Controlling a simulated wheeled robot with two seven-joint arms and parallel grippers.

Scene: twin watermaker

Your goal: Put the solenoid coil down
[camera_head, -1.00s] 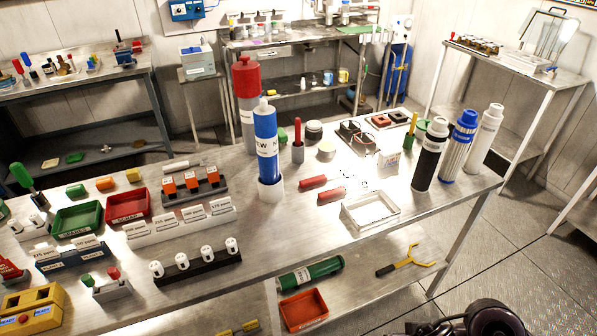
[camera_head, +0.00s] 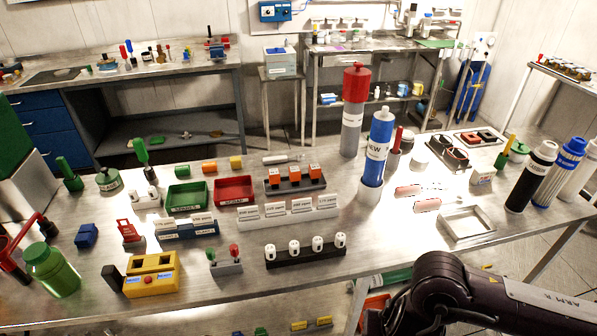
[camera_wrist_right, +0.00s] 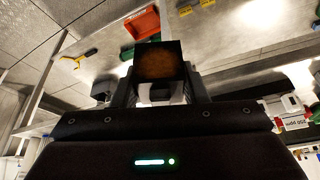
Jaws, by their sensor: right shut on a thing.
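In the right wrist view my right gripper (camera_wrist_right: 160,92) is shut on a dark block with a shaded orange-brown face (camera_wrist_right: 160,62), which looks like the solenoid coil. The block is held in the air, apart from any surface. In the head view only my right arm shows, at the lower right in front of the table's front edge; its gripper is hidden. Three similar orange blocks (camera_head: 301,171) stand in a dark rack (camera_head: 290,187) near the table's middle. My left gripper is not in view.
On the steel table (camera_head: 350,222) stand a green tray (camera_head: 188,210), a red tray (camera_head: 252,198), a rack of white cylinders (camera_head: 270,262), a yellow button box (camera_head: 160,285) and a blue cylinder (camera_head: 377,160). Bare tabletop lies around the racks.

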